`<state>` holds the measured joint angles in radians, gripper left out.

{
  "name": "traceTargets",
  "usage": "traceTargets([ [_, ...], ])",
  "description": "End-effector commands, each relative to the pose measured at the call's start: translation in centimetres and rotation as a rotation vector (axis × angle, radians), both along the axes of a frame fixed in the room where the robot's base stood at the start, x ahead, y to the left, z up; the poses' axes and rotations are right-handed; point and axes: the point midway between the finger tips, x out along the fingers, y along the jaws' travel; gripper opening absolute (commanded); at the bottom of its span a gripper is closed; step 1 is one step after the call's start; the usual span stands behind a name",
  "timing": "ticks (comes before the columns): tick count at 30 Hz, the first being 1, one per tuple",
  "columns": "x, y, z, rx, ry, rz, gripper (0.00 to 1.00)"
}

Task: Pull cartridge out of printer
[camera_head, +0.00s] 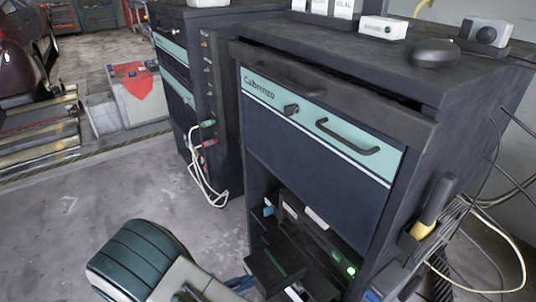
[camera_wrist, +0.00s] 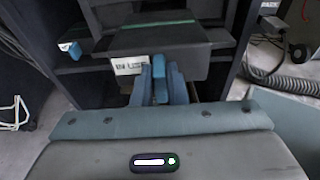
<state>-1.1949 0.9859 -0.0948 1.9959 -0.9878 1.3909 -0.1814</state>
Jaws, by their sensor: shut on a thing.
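The printer (camera_head: 315,235) is a dark unit on the low shelf of the dark cabinet, with a lit green light on its front. The cartridge (camera_head: 262,270) is a dark block with a green stripe that juts out of the printer's front. In the wrist view the cartridge (camera_wrist: 190,62) is straight ahead, with a white label at its lower left. In the head view my gripper (camera_head: 242,284) is low, beside the cartridge's front.
The cabinet (camera_head: 310,150) has a teal-striped drawer front above the printer. A second cabinet (camera_head: 190,90) with cables stands to the left. Loose cables (camera_head: 500,230) hang at the right. The grey floor (camera_head: 90,210) at the left is clear.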

Motion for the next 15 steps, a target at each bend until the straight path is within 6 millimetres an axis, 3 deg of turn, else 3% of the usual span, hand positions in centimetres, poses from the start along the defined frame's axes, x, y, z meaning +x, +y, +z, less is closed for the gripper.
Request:
traceTargets([
  [15,-1.7,2.6,0.0,-0.001,0.0,0.002,0.0],
])
